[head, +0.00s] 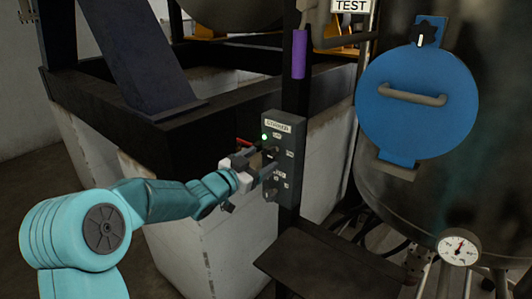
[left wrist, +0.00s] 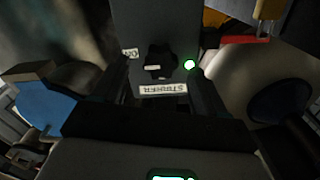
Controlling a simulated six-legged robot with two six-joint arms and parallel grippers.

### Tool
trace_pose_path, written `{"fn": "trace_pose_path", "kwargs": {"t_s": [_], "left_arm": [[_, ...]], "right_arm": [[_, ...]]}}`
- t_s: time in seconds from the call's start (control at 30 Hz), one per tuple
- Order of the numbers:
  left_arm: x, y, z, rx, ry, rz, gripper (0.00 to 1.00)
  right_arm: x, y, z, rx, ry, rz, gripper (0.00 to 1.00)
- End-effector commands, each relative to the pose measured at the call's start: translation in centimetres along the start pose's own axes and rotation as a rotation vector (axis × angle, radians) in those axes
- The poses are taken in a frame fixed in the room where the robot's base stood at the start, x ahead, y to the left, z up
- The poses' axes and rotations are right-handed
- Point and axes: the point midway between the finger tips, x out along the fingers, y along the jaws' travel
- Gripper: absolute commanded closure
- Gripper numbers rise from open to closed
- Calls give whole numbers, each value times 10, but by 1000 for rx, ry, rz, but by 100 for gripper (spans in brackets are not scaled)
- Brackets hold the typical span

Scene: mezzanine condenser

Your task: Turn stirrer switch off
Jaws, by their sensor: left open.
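The stirrer switch is a black knob (left wrist: 158,62) on a grey control box (head: 291,140). In the left wrist view it appears upside down, with the STIRRER label (left wrist: 163,89) below it, an ON label (left wrist: 130,53) to its left and a lit green lamp (left wrist: 190,65) to its right. The lamp (head: 264,137) also glows in the head view. My left gripper (head: 265,163) is open in front of the box, its two fingers apart on either side of the knob in the wrist view. I cannot tell whether they touch it. My right gripper is not in view.
A dark tank with a blue round hatch (head: 417,115) and a pressure gauge (head: 459,248) stands at the right. A purple-sleeved handle (head: 299,54) hangs above the box. A dark steel frame (head: 190,124) lies behind, and a dark plate (head: 320,262) juts out below.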

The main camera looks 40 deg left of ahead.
Motion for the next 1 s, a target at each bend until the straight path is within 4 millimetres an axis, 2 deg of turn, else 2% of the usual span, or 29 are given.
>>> {"fn": "trace_pose_path", "kwargs": {"t_s": [0.1, 0.2, 0.53, 0.57, 0.7, 0.73, 1.0], "left_arm": [[20, -1, -1, -1, 0, 1, 27], [29, -1, 0, -1, 0, 1, 27], [34, -1, 1, 0, 0, 0, 27], [34, -1, 1, 0, 0, 0, 31], [33, -1, 0, 0, 0, 0, 76], [33, -1, 0, 0, 0, 0, 84], [33, -1, 0, -17, -1, 0, 83]], "right_arm": [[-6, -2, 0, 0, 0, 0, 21], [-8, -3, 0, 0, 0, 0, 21], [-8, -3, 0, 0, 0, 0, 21], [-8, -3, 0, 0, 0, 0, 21], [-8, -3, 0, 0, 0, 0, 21], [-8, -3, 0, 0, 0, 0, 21], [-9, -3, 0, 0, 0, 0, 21]]}}
